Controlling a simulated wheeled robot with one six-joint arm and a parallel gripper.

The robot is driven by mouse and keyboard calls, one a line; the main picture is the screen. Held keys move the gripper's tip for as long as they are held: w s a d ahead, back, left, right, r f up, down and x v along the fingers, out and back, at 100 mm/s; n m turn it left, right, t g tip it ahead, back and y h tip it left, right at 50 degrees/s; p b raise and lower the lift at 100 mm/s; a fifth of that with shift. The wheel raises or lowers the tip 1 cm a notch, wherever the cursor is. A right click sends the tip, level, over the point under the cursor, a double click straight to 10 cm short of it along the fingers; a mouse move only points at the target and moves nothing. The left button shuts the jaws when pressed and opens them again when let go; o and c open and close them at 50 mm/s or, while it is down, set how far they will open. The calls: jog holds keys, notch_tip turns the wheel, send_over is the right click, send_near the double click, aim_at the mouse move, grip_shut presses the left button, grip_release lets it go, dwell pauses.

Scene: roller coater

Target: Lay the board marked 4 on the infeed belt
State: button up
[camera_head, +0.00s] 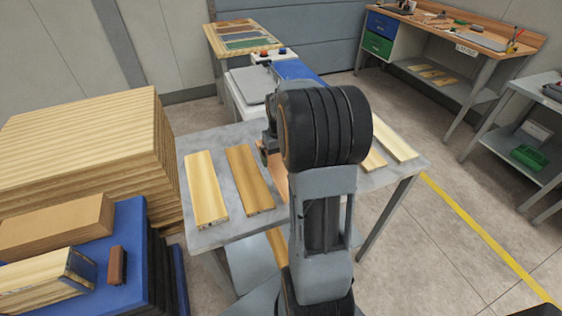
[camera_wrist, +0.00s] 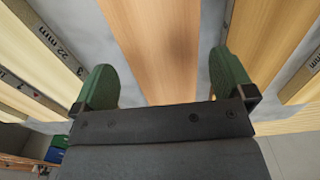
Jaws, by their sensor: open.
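Several boards lie side by side on a grey table (camera_head: 226,228). A pale board (camera_head: 207,190) is at the left, a brown board (camera_head: 250,178) is beside it, and a reddish board (camera_head: 278,172) is mostly hidden behind my arm. My gripper (camera_wrist: 160,62) is open, its green fingers on either side of a reddish-tan board (camera_wrist: 155,45), with gaps at both sides. No 4 is readable on any board. The board left of it in the wrist view has an edge printed "22 mm" and what looks like a 3. A blue belt surface (camera_head: 297,70) shows on the machine behind the table.
Two light boards (camera_head: 395,138) lie right of my arm. A wood stack (camera_head: 85,140) and a blue platform (camera_head: 125,235) with blocks stand left. A workbench (camera_head: 470,40) is at the back right. Floor is open beyond the yellow line (camera_head: 480,235).

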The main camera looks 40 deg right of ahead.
notch_tip(320, 180, up, 8)
jog(key=s+a+n+t, duration=0.2)
jog(key=s+a, duration=0.4)
jog(key=a, duration=0.3)
jog(key=s+a+n+t, duration=0.1)
jog(key=s+a+t, duration=0.1)
jog(key=s+a, duration=0.55)
notch_tip(320, 180, up, 2)
jog(key=m+g+p, duration=0.3)
jog(key=g+p, duration=0.1)
jog(key=p, duration=0.2)
send_over(280, 164)
notch_tip(280, 164, down, 9)
jog(key=shift+s+a+r, duration=0.1)
jog(key=shift+a, duration=0.05)
jog(key=shift+f+p, duration=0.55)
jog(key=shift+f, duration=1.7)
